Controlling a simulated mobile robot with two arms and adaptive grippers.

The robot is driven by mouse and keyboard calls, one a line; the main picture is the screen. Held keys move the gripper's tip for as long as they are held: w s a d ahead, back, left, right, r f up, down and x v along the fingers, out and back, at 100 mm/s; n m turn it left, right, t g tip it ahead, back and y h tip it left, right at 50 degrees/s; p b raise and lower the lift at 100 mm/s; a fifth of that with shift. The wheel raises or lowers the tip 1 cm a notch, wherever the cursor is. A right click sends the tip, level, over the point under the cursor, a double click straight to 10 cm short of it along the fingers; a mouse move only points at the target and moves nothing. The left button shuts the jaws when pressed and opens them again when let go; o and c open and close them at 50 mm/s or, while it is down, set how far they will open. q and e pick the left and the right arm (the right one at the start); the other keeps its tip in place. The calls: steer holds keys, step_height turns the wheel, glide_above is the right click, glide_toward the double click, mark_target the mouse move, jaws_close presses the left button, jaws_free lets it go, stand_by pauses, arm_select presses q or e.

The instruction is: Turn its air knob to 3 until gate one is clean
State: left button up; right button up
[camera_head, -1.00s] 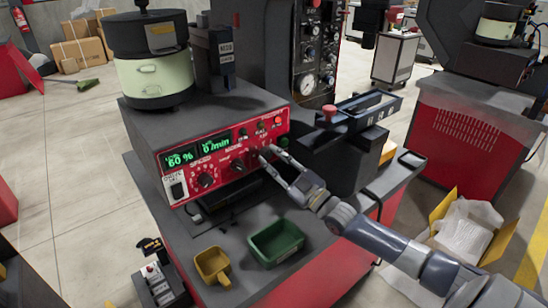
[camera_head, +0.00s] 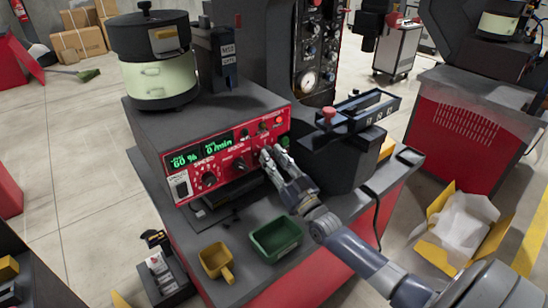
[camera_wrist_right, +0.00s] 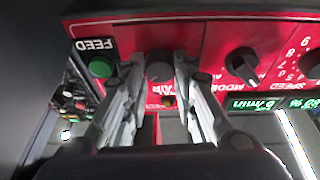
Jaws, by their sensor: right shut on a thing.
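The red control panel (camera_head: 217,158) on the front of the bowl feeder base shows green readouts of 60 % and 0/min. My right gripper (camera_head: 272,156) is at the panel's right part. In the right wrist view, where the panel appears upside down, my right gripper (camera_wrist_right: 160,72) is shut on the dark air knob (camera_wrist_right: 159,66), one finger on each side. The knob's number setting cannot be read. The mode knob (camera_wrist_right: 242,64) is beside it, and a green feed button (camera_wrist_right: 101,67) is on the other side. My left gripper is not in view.
The feeder bowl (camera_head: 155,75) stands on the base. A dark track unit (camera_head: 357,108) with small labels and a red knob is right of the panel; gate details are too small to tell.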

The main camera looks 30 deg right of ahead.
stand_by(0.4)
steer(key=o, duration=1.1)
steer(key=shift+c, duration=0.2)
steer(key=v, duration=1.2)
